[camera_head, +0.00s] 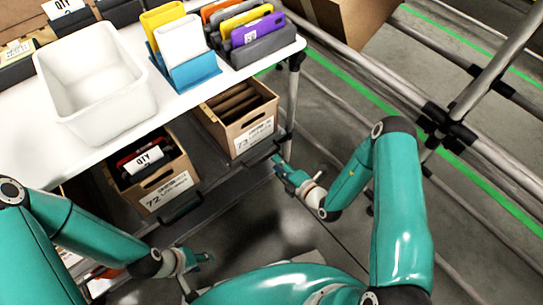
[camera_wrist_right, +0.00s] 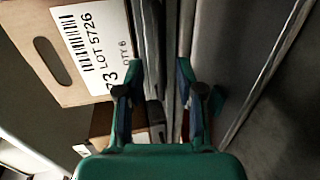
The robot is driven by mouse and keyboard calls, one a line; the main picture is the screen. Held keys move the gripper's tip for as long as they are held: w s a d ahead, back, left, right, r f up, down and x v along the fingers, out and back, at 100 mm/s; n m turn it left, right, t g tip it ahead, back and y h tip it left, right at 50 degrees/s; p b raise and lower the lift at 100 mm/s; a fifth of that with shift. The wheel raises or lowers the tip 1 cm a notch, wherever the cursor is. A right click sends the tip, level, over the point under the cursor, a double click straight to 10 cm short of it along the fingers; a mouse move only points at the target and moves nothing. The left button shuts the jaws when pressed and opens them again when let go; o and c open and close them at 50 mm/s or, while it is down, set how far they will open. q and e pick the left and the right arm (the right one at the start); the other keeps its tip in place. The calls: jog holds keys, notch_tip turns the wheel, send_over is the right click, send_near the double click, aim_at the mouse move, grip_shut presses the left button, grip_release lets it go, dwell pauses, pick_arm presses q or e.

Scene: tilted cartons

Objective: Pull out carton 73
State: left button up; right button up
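Carton 73 (camera_head: 231,133) is a brown cardboard box with dark dividers inside and a white label on its front. It sits tilted on the shelf below the white tabletop. Its front, label and oval hand slot show at the upper left of the right wrist view (camera_wrist_right: 88,88). My right gripper (camera_head: 279,163) is just in front and to the right of the carton, near the shelf's front rail. In the right wrist view its fingers (camera_wrist_right: 160,70) are apart, with no carton wall between them. My left gripper (camera_head: 204,258) is low, in front of carton 72; its finger opening is too small to judge.
Carton 72 (camera_head: 178,193), holding dark and red items, stands left of carton 73. A white bin (camera_head: 105,112) and colored holders (camera_head: 190,72) stand on the tabletop (camera_head: 40,150). A metal table leg (camera_head: 292,95) rises right of carton 73. Open floor lies further right.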

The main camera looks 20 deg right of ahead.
aim_at(268, 156)
jog(key=b+x, duration=0.1)
jog(key=x, duration=0.5)
jog(key=shift+w, duration=0.1)
grip_shut()
